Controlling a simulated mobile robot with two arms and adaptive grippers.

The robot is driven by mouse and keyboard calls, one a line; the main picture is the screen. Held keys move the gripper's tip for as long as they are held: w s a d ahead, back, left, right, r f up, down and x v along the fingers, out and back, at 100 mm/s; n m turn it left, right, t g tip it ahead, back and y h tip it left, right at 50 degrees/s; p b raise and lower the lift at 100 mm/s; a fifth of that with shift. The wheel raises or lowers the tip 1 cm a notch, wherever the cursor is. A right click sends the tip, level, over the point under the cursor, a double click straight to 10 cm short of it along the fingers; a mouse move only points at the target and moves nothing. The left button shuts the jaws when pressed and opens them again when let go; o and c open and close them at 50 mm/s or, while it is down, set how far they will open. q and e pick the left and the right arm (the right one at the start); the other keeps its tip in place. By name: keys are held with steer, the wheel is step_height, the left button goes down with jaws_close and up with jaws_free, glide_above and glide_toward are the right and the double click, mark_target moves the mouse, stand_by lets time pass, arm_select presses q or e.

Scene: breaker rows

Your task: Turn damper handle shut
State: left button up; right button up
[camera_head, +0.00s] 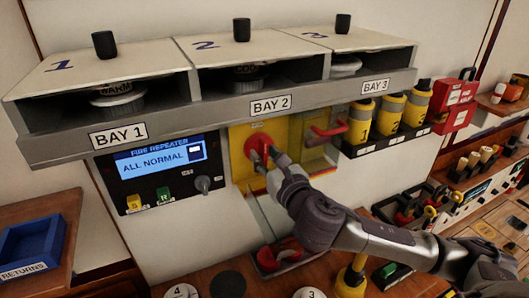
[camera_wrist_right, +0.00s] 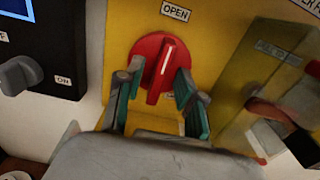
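The damper handle is a red rotary knob (camera_head: 257,143) on a yellow panel (camera_head: 238,168). In the right wrist view the handle (camera_wrist_right: 154,68) has a raised bar with a white line, upright and slightly tilted, its upper end toward the OPEN label (camera_wrist_right: 175,11). My right gripper (camera_head: 267,160) is at the handle. In the right wrist view its fingers (camera_wrist_right: 160,88) are spread on both sides of the bar, with gaps between the pads and the bar; whether the tips touch the round base I cannot tell. My left gripper is in neither view.
Right of the handle is a red lever (camera_head: 328,130) with a clear cover. Left is the fire repeater panel (camera_head: 160,170) with a grey knob (camera_head: 203,184). The bay shelf (camera_head: 215,115) overhangs above. Yellow cylinders (camera_head: 388,112) stand at the right.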

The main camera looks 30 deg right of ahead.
steer(key=shift+s+a+r, duration=0.1)
steer(key=shift+s+r, duration=0.05)
steer(key=shift+s, duration=0.2)
steer(key=shift+c, duration=1.4)
steer(key=shift+w, duration=0.1)
jaws_close()
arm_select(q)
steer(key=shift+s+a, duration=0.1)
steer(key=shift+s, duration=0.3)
